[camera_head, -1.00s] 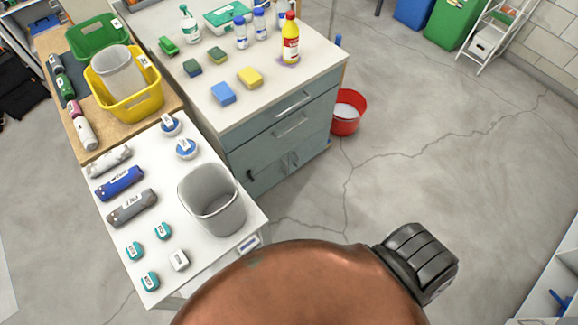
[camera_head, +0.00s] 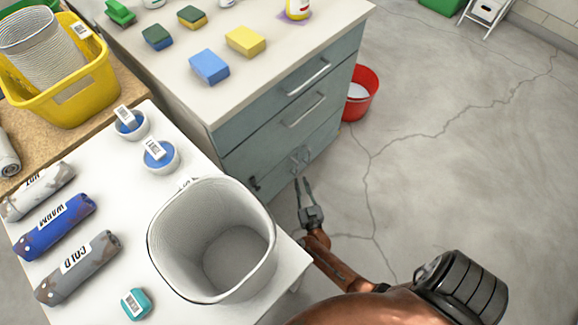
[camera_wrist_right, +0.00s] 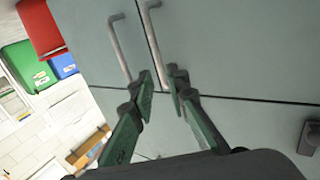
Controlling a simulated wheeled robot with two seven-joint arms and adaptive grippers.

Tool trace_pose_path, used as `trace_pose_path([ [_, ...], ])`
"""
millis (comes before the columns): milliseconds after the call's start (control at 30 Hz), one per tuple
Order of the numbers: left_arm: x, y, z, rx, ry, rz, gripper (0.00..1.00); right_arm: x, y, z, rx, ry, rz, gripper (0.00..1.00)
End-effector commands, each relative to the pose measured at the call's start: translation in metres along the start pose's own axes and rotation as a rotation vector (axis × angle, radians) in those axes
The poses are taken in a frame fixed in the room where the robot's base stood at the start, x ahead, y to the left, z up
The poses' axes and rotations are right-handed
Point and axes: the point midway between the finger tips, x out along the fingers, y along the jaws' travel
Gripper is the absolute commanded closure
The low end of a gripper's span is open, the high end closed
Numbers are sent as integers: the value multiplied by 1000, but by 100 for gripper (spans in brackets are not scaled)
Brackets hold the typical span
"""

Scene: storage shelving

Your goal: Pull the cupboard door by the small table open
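The grey-green cupboard (camera_head: 290,130) has two lower doors, which look closed. The door by the small table (camera_head: 285,285) is the right-hand one (camera_wrist_right: 230,45) in the right wrist view. Its bar handle (camera_wrist_right: 151,30) runs down to the right fingertip; the other door's handle (camera_wrist_right: 119,48) ends near the left fingertip. My right gripper (camera_head: 303,182) is in front of the doors, its fingers pointing at the handles. In the right wrist view the gripper (camera_wrist_right: 160,80) is open, with a gap between its fingers. I cannot tell whether it touches a handle. My left gripper is out of view.
The small white table holds a grey bin (camera_head: 212,240), bottles and tubs beside the cupboard. Sponges lie on the cupboard top. A red bucket (camera_head: 360,93) stands at its far end. A black fitting (camera_wrist_right: 310,135) sticks out near the doors. Floor to the right is clear.

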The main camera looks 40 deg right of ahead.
Motion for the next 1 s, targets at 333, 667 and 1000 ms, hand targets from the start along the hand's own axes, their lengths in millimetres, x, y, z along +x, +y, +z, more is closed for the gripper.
trace_pose_path([
  [333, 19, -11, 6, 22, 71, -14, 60, 41, 2, 0, 5, 15, 18, 85],
  [667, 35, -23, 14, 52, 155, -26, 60, 78, 2, -2, 5, 14, 17, 85],
  [1000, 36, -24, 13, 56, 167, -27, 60, 82, 2, -4, 5, 14, 17, 85],
])
